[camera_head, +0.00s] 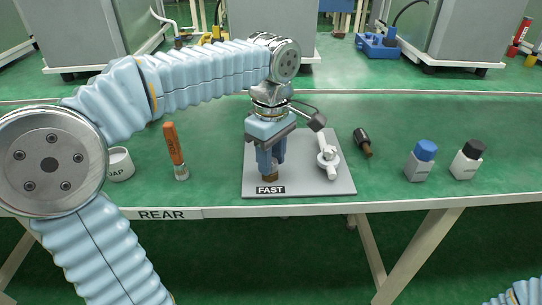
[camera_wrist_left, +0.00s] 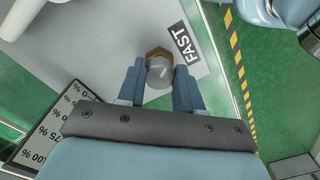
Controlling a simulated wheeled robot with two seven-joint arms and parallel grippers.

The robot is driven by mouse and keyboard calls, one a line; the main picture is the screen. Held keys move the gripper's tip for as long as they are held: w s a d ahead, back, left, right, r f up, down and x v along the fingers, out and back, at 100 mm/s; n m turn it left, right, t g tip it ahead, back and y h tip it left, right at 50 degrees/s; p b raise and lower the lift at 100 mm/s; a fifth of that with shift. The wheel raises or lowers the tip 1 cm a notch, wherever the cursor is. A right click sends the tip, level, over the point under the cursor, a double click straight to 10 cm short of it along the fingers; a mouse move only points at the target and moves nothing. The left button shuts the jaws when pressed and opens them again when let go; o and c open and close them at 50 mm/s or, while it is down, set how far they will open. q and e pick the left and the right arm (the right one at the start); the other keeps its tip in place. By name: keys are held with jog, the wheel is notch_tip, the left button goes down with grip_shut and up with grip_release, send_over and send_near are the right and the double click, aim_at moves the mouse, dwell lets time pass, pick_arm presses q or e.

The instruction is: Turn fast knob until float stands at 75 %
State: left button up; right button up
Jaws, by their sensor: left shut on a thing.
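The fast knob (camera_wrist_left: 159,68) is a small grey cylinder with a brass hex collar, next to the FAST label (camera_wrist_left: 184,42) on a grey plate (camera_head: 300,188). My left gripper (camera_head: 270,162) points down over the plate's left part, its blue fingers on both sides of the knob. In the left wrist view this gripper (camera_wrist_left: 158,85) is shut on the knob. I cannot make out the float. My right gripper is out of view.
A white fitting (camera_head: 327,155) stands on the plate's right part. On the green table are an orange-handled tool (camera_head: 174,148), a white cup (camera_head: 120,166), a dark-handled tool (camera_head: 363,142), a blue-capped bottle (camera_head: 420,160) and a black-capped bottle (camera_head: 467,160). The table's front edge is near.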

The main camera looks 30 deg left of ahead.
pick_arm(q)
jog(key=shift+n, duration=1.2)
jog(key=o, duration=1)
jog(key=shift+o, duration=0.2)
notch_tip(320, 180, up, 14)
jog(key=shift+f, duration=0.1)
